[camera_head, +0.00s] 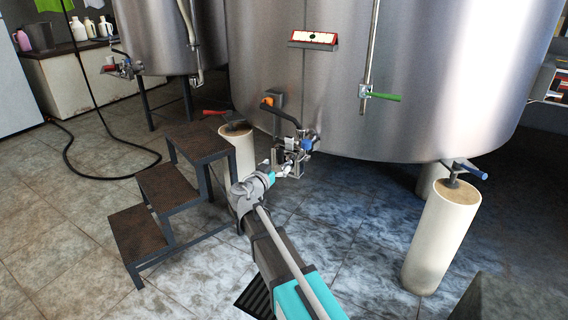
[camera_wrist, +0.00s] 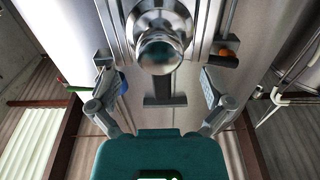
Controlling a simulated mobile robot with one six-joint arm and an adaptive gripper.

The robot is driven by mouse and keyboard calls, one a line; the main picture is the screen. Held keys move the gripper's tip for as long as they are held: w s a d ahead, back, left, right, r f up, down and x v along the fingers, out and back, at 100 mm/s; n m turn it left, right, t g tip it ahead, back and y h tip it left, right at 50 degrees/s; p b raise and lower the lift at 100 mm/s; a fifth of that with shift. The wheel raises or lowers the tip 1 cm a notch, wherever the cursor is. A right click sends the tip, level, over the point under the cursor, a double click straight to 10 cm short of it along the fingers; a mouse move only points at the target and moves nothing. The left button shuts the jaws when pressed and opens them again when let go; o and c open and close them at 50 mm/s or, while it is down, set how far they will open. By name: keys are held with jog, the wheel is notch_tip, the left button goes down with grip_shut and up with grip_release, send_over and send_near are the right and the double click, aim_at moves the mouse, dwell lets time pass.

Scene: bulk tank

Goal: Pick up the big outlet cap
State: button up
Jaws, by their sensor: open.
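The big steel tank (camera_head: 390,70) has an outlet low on its front with a valve and metal fittings (camera_head: 291,148). In the wrist view a round, shiny metal end piece (camera_wrist: 160,50), which looks like the big outlet cap, sits on the outlet near the top middle. My gripper (camera_wrist: 156,72) is open, with one finger to each side of the round piece and a gap on both sides. In the head view my gripper (camera_head: 287,168) is at the outlet, and it partly hides the cap there.
Dark steps (camera_head: 168,190) stand left of my arm. Pale cylindrical posts (camera_head: 440,237) stand under the tank, one close behind the outlet. A green-handled valve (camera_head: 378,95) is on the tank wall to the right. A black hose (camera_head: 88,90) lies on the tiled floor at left.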

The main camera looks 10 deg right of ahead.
aim_at(279, 163)
jog(key=shift+x, duration=1.6)
jog(key=shift+a, duration=0.1)
jog(key=c, duration=1)
jog(key=shift+r, duration=0.1)
notch_tip(279, 163, up, 18)
jog(key=p, duration=1.8)
notch_tip(279, 163, up, 24)
jog(key=p, duration=2.4)
